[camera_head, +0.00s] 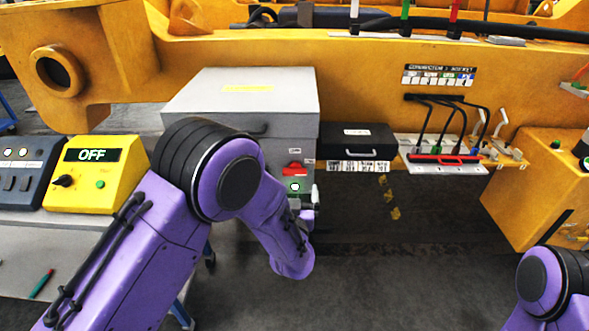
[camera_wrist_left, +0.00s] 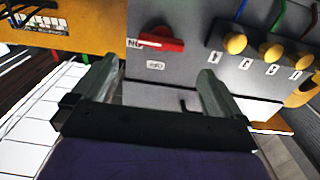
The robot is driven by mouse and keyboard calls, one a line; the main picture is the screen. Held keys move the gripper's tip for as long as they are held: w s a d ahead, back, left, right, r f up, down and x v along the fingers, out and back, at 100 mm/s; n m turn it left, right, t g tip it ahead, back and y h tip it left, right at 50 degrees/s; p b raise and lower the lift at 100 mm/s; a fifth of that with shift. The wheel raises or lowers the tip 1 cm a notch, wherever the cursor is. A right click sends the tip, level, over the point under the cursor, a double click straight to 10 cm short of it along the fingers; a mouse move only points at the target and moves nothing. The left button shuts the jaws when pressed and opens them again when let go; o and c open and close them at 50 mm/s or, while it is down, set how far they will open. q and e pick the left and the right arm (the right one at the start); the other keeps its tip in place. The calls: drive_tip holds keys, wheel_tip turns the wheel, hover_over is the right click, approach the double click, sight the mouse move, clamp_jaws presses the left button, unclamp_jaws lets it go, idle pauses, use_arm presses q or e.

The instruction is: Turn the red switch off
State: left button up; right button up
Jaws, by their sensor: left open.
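My left gripper (camera_head: 308,203) is near the box front, partly hidden by my forearm. In the wrist view its two fingers (camera_wrist_left: 157,80) are apart and empty, with the switch beyond them, not touching. My right arm shows only at the lower right; its gripper is outside the view.
Several yellow knobs (camera_wrist_left: 270,52) sit right of the switch in the wrist view. A yellow box reading OFF (camera_head: 95,172) stands on the left table. A black case (camera_head: 356,142) and a tray with a red bar (camera_head: 444,160) are to the right. Floor below is open.

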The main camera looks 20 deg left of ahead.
sight(295, 174)
use_arm(q)
drive_tip(key=p+x, duration=0.1)
drive_tip(key=x, duration=0.6)
drive_tip(key=shift+a+f+p, duration=0.1)
drive_tip(key=shift+p, duration=0.25)
drive_tip(key=shift+w+a+f, duration=0.1)
drive_tip(key=shift+w, duration=0.45)
drive_tip(key=c, duration=1)
